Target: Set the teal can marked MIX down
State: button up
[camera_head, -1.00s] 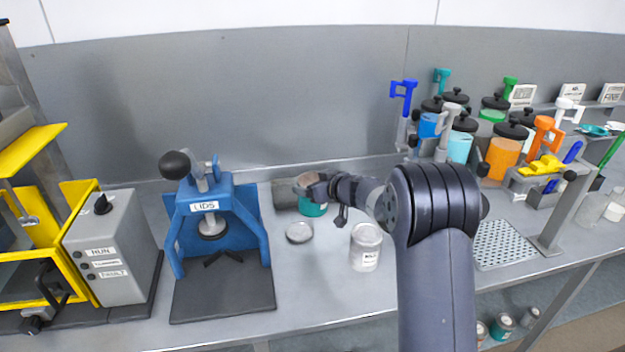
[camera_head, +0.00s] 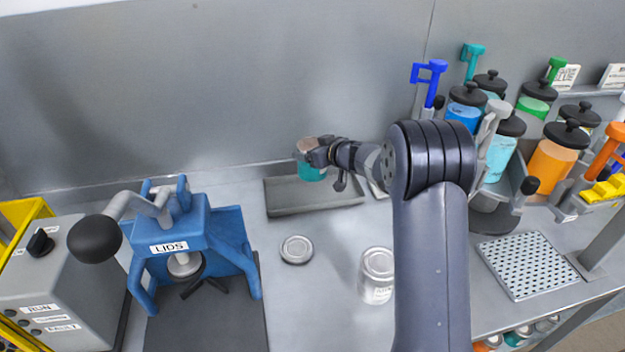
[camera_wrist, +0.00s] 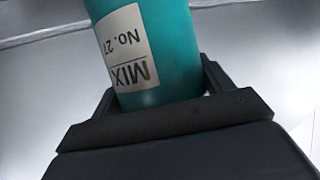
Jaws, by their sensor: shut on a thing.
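The teal can marked MIX (camera_head: 311,171) is in my gripper (camera_head: 318,153), held near the back wall. In the wrist view the can (camera_wrist: 165,50) fills the space between the jaws of my gripper (camera_wrist: 165,110), and its white label reads MIX and No. 27. My gripper is shut on it. In the head view the can shows in front of or over a shallow grey tray (camera_head: 290,208) on the bench; I cannot tell whether it touches the tray. The jaws hide part of the can.
A round metal lid (camera_head: 296,249) lies on the bench and a silver can (camera_head: 377,274) stands to its right. A blue press marked LIDS (camera_head: 195,245) is at left. Paint jars (camera_head: 503,150) and a perforated plate (camera_head: 527,265) are at right. Bench around the lid is clear.

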aim_at(312, 171)
notch_tip(312, 171, down, 8)
jog(key=shift+r+b, duration=0.1)
jog(key=shift+b, duration=0.25)
jog(key=shift+f, duration=0.2)
jog(key=o, duration=1.3)
jog(key=shift+o, duration=0.2)
jog(key=shift+r, duration=0.15)
jog(key=b+v, duration=0.1)
jog(key=v, duration=1.1)
